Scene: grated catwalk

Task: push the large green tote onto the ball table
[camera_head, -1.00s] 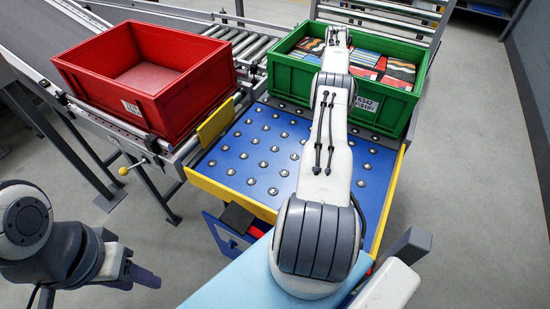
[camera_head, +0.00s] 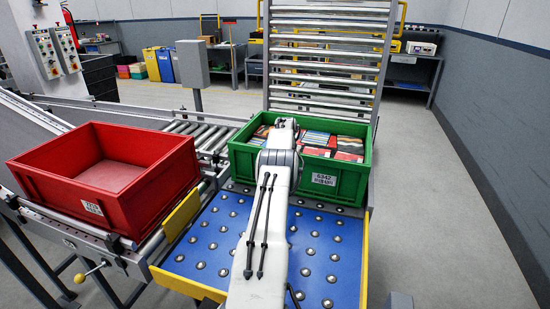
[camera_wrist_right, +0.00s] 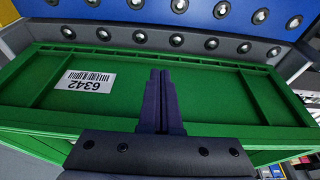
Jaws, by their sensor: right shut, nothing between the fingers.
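The large green tote (camera_head: 240,165), filled with flat, book-like items, stands upright at the far end of the blue ball table (camera_head: 208,238). I cannot tell how much of its base rests on the table. My right arm reaches over the table to the tote and hides the hand in the head view. In the right wrist view my right gripper (camera_wrist_right: 161,75) is shut and empty, its fingers in front of the green tote's labelled wall (camera_wrist_right: 215,88). Whether they touch it is unclear. My left gripper is out of view.
A red tote (camera_head: 155,205) sits on the conveyor to the left, beside a yellow stop plate (camera_head: 182,214). An upright roller section (camera_head: 325,60) stands behind the green tote. The near part of the ball table is clear apart from my arm. Open floor (camera_head: 430,210) lies to the right.

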